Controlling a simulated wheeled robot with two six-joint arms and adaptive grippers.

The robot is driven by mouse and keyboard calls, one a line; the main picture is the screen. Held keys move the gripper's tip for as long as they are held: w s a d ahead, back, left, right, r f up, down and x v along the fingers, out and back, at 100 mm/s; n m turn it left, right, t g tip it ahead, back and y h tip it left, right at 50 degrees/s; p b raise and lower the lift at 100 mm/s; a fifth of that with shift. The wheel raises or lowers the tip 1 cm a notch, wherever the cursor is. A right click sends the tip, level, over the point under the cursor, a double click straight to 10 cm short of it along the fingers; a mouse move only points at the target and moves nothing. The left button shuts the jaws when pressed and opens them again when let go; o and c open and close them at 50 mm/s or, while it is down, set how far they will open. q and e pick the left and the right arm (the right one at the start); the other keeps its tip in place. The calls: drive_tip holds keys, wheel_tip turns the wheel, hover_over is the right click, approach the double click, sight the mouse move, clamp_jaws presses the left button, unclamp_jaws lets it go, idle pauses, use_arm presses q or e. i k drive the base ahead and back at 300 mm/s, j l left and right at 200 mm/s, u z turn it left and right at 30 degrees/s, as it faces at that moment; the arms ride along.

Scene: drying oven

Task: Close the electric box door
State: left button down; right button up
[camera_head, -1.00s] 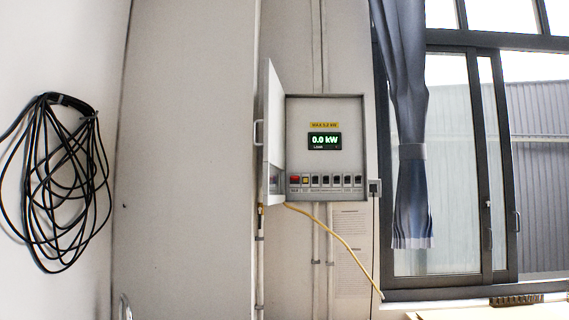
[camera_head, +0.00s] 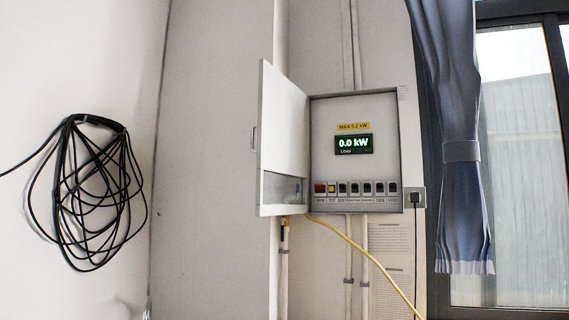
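The electric box (camera_head: 405,150) is a grey wall cabinet right of the picture's middle. Its door (camera_head: 283,135) is hinged on the left side and stands open, swung out to the left, with its inner face in view. A small handle (camera_head: 254,138) shows at the door's left edge. Inside the box, a display (camera_head: 353,144) reads 0.0 kW under a yellow label, above a row of several switches (camera_head: 356,188). Neither gripper is in view.
A coil of black cable (camera_head: 92,195) hangs on the left wall. A yellow cable (camera_head: 365,254) runs down from the box's lower edge. A blue curtain (camera_head: 460,110) and a window (camera_head: 520,170) are on the right. The wall left of the door is bare.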

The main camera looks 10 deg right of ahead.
sight(282, 151)
drive_tip(key=l, duration=1.15)
drive_tip(key=k+l+u, duration=0.1)
drive_tip(key=l, duration=1.1)
drive_tip(key=i+j, duration=0.15)
drive_tip(key=j, duration=0.25)
drive_tip(key=i+j+z, duration=0.1)
drive_tip(key=j, duration=0.35)
drive_tip(key=i+j, duration=0.2)
drive_tip(key=j, duration=0.25)
drive_tip(key=i+j+z, duration=0.1)
drive_tip(key=j, duration=0.3)
